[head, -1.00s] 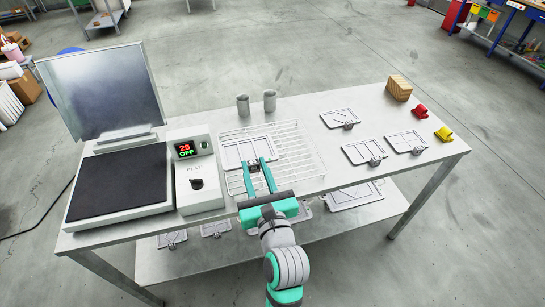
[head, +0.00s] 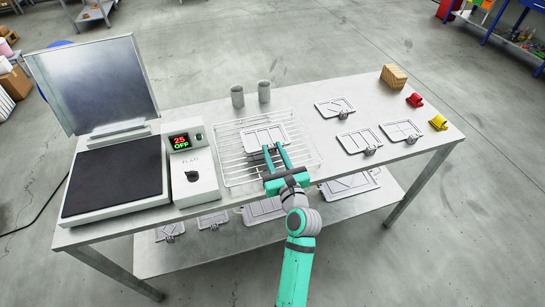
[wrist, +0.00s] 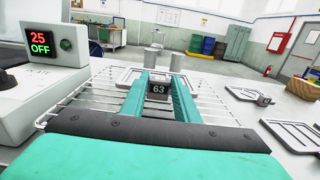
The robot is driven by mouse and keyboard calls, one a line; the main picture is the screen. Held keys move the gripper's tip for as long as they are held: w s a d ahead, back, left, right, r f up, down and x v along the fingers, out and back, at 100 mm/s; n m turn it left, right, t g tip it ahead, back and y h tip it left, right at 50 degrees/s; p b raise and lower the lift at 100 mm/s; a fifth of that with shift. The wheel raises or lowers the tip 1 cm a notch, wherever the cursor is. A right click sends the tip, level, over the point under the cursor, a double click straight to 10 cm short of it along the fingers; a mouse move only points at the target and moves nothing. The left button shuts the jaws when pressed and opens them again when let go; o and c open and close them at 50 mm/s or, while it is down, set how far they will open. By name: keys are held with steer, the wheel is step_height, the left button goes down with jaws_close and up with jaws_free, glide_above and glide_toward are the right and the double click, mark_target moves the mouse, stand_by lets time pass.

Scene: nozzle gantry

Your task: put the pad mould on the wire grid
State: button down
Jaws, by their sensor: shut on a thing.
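A grey flat mould (head: 265,137) with a grooved face is at my gripper (head: 276,157), over the wire grid (head: 232,171). My gripper is shut on the mould's small block (wrist: 159,85), which is marked 63 in the wrist view. The mould lies level over the middle of the grid in the head view; whether it touches the wires I cannot tell. In the wrist view the mould plate (wrist: 130,76) is partly hidden behind my fingers, and the grid's wires (wrist: 87,98) show on both sides.
Left of the grid are a control box reading 25 OFF (head: 192,170) and a dark hot plate (head: 115,180) with a raised lid. Two grey cups (head: 237,97) stand behind the grid. Several other moulds (head: 400,130), a wooden block (head: 394,77) and red and yellow clips are on the right.

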steer(key=shift+f, duration=0.8)
steer(key=shift+d+f, duration=0.15)
steer(key=shift+f, duration=0.2)
steer(key=shift+s, duration=0.1)
steer(key=shift+f, duration=0.2)
steer(key=c, duration=1.4)
jaws_free()
steer(key=shift+o, duration=0.2)
steer(key=shift+r, duration=0.1)
